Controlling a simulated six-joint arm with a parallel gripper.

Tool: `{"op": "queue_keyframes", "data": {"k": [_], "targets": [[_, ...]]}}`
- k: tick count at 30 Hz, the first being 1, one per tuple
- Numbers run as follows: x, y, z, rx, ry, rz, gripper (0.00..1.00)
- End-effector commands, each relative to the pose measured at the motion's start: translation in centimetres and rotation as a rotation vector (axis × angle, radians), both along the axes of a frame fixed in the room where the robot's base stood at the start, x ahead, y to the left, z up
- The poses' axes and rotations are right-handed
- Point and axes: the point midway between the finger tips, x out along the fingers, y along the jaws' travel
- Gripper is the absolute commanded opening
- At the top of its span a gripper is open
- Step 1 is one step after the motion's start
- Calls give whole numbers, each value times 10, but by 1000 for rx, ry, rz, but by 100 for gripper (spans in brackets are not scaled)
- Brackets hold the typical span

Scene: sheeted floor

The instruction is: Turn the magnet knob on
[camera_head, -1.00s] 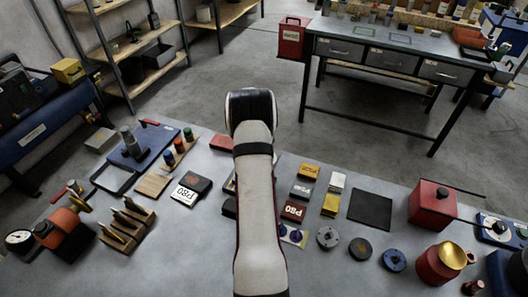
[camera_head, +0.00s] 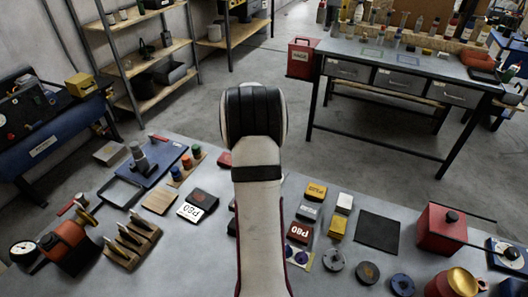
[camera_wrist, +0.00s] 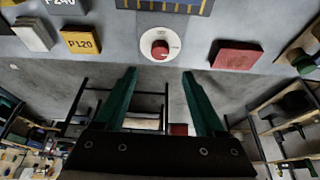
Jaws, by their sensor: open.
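The red knob (camera_wrist: 160,48) sits on a round white dial plate on the grey bench top, near the bench edge in the wrist view. A dark blue block with yellow marks (camera_wrist: 165,5) lies just past it, cut off by the frame's top. My gripper (camera_wrist: 159,72) is open and empty. Its two green fingers are spread, with the knob centred in the picture just beyond their tips; they look apart from it. In the head view my arm hides the knob and my gripper.
A yellow P120 block (camera_wrist: 80,40) and a red block (camera_wrist: 237,54) lie on either side of the knob. On the bench, sanding blocks (camera_head: 300,231) and discs (camera_head: 333,259) lie right of my arm; a wooden rack (camera_head: 131,240) stands left. A dark mat (camera_head: 378,232) lies bare.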

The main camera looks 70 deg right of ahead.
Motion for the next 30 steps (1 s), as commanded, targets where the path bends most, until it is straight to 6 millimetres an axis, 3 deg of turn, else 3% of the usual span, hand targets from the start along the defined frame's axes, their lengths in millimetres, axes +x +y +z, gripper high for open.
{"op": "queue_keyframes", "data": {"k": [3,7,23,26,29,30], "targets": [[1,12,29,-2,-2,1,72],[1,20,47,0,-1,-1,72],[2,25,54,2,0,4,72],[22,57,67,25,2,67,72],[53,140,92,87,10,218,72],[61,183,101,121,17,296,72]]}}
